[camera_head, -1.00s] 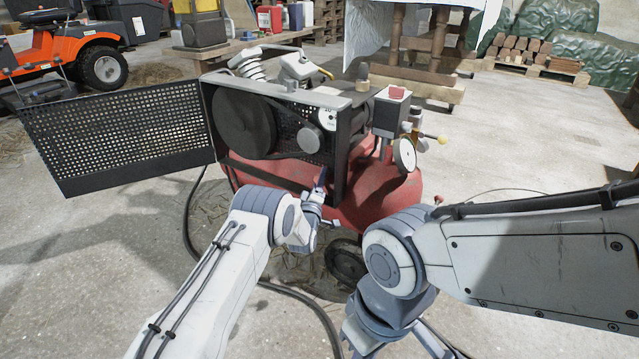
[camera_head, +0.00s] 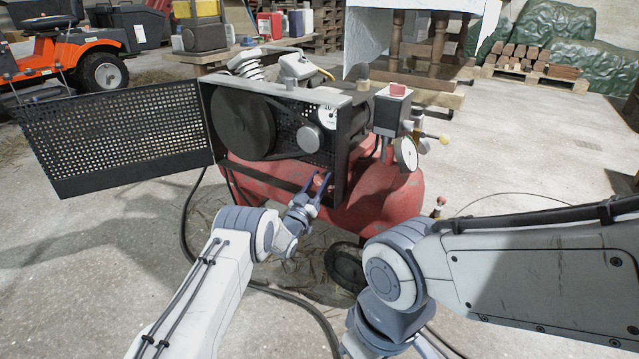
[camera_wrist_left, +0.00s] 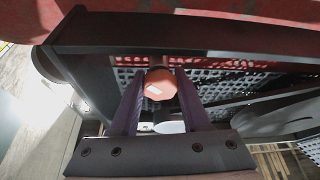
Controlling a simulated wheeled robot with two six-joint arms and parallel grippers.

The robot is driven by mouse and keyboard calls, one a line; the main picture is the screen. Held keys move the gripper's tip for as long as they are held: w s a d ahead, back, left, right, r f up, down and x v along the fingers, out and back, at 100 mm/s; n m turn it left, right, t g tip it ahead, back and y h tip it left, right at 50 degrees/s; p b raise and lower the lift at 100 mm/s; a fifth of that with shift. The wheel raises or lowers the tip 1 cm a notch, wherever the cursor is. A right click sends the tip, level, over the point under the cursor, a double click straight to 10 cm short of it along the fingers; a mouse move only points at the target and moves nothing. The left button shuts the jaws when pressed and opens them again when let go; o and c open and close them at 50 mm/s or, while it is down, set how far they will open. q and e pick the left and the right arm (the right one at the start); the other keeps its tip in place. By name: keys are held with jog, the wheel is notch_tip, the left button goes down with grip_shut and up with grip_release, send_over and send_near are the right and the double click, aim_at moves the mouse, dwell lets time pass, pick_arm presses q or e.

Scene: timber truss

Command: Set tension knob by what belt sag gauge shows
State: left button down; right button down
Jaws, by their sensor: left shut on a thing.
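The red-orange tension knob (camera_head: 319,181) sits at the lower edge of the open belt guard, with a small white mark on its face in the left wrist view (camera_wrist_left: 161,86). My left gripper (camera_head: 322,181) is shut on this knob, one finger on each side, as the left wrist view also shows (camera_wrist_left: 160,88). The white belt sag gauge (camera_head: 328,118) is inside the guard at its upper right; its reading is too small to make out. The belt (camera_head: 282,154) runs from the large dark pulley (camera_head: 242,124) to the right. My right gripper is out of view.
The perforated guard door (camera_head: 115,140) stands swung open to the left. The red tank (camera_head: 385,200) carries another dial (camera_head: 406,153) on the right. My right forearm crosses the lower right. A dark hose (camera_head: 300,300) lies on the floor.

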pick_arm(q)
jog(key=m+g+h, duration=0.1)
jog(key=m, duration=0.2)
jog(key=m+g+h+b, duration=0.1)
jog(key=m+h, duration=0.1)
jog(key=m, duration=0.1)
jog(key=shift+a+f+m, duration=0.1)
jog(key=shift+f+m, duration=0.05)
jog(key=shift+m, duration=0.25)
jog(key=m+g, duration=0.1)
jog(key=m, duration=0.1)
jog(key=m+g+h, duration=0.1)
jog(key=m, duration=0.2)
jog(key=shift+h, duration=0.3)
jog(key=m+g+h, duration=0.1)
jog(key=m+g, duration=0.1)
jog(key=m, duration=0.2)
jog(key=shift+m, duration=0.4)
jog(key=shift+m+g, duration=0.9)
jog(key=shift+m, duration=1.1)
jog(key=shift+c, duration=1.9)
grip_release()
